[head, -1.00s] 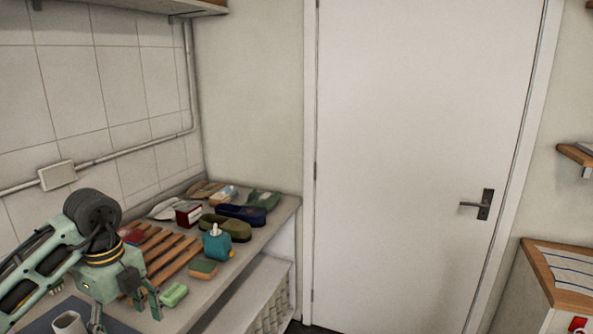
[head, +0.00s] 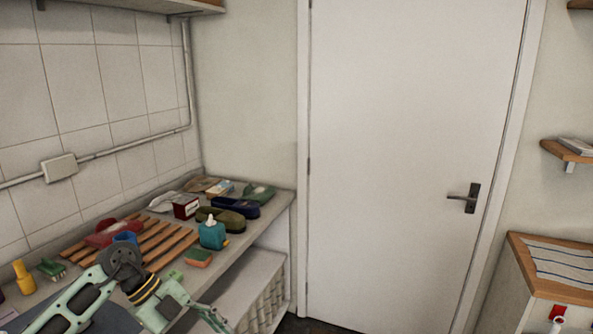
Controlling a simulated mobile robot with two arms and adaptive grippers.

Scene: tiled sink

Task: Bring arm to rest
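My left arm comes in from the lower left of the head view, over the front of the counter (head: 240,247). Its gripper (head: 214,318) is low, near the counter's front edge and close to the bottom of the picture. Only part of the fingers shows, so I cannot tell whether they are open or shut. I see no object held in the visible part. My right gripper is not in view.
A wooden slatted rack (head: 172,246), a teal bottle (head: 212,236), an orange-green sponge (head: 198,258), dark shoes (head: 228,220) and a yellow bottle (head: 23,277) crowd the counter. A closed door (head: 405,150) stands to the right, with a wooden-topped cabinet (head: 575,294) beyond it.

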